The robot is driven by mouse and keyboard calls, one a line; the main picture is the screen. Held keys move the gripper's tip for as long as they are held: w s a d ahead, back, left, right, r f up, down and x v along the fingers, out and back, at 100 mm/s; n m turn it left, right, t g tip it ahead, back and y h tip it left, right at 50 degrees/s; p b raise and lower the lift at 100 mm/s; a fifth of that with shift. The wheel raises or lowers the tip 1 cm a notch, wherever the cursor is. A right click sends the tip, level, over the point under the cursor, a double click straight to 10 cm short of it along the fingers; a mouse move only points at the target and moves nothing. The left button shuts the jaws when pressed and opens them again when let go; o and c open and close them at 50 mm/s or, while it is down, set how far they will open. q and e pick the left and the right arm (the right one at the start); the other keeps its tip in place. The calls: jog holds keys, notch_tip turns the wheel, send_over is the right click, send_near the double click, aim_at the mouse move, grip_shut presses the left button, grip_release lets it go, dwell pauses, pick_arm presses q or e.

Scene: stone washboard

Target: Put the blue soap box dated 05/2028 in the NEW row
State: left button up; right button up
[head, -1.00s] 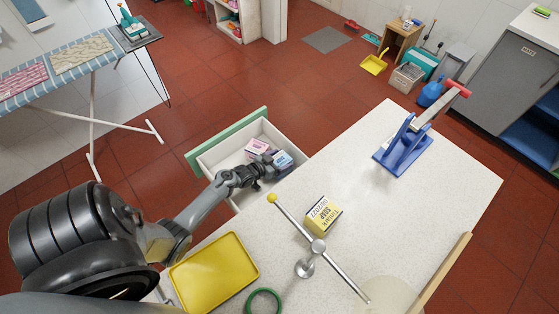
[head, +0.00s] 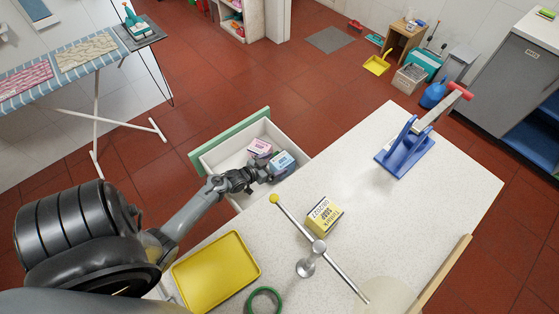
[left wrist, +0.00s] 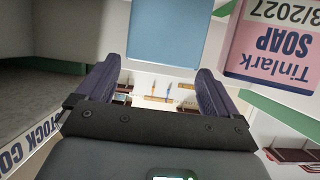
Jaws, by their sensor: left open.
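A blue soap box (head: 283,160) stands in the open drawer (head: 219,152), beside a pink soap box (head: 259,147). My left gripper (head: 264,174) is open and empty, just in front of the blue box on its near-left side. In the left wrist view the plain light-blue face of the blue box (left wrist: 168,32) is beyond the gap between the open fingers (left wrist: 155,84). No date on it shows. The pink box (left wrist: 272,45) there reads upside down "Tinlark SOAP", its date ending in "3/2027". I cannot make out a NEW row label. My right gripper is not in view.
On the counter (head: 375,205) are a yellow soap box (head: 323,215), a metal stand with a rod (head: 312,258), a yellow tray (head: 216,272), a green ring (head: 263,302) and a blue stand (head: 404,150). The drawer walls are close around my left gripper.

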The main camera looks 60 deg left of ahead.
pick_arm(q)
jog(key=shift+v, duration=1.35)
jog(key=shift+r, duration=0.1)
